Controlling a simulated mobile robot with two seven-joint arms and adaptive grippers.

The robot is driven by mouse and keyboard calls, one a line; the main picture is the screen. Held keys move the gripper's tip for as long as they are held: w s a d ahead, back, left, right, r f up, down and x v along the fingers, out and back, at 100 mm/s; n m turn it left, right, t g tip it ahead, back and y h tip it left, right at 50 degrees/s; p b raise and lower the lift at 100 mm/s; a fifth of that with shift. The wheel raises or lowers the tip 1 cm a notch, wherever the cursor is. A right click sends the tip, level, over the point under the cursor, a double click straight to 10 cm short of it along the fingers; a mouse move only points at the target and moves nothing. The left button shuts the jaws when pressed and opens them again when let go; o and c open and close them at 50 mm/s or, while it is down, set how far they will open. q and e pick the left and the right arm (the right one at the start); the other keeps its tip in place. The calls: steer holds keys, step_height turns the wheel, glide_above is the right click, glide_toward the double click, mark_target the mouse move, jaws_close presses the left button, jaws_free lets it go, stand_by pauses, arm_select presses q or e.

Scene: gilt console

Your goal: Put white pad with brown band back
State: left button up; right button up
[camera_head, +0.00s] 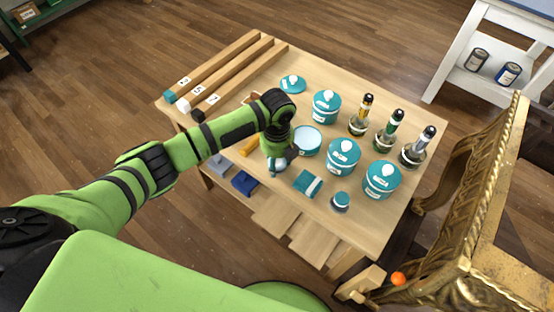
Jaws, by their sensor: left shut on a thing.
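My left gripper (279,167) points down over the front-middle of the wooden table (415,104). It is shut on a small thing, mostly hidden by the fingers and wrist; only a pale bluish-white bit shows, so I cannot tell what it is. I cannot clearly make out a white pad with a brown band. A small brown piece (254,98) shows partly behind my left arm. A teal pad with a white band (308,183) lies right of the gripper. My right gripper is not in view.
An open teal tub (307,140) stands close right of the gripper. Several lidded teal tubs (343,156) and dropper bottles (384,135) fill the right side. Numbered wooden bars (226,72) lie at the back left. A gilt console (463,205) stands to the right.

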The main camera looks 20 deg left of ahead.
mark_target(277, 161)
arm_select(q)
steer(key=shift+f, duration=0.1)
steer(key=o, duration=1)
step_height(277, 161, up, 12)
steer(key=shift+r, duration=0.1)
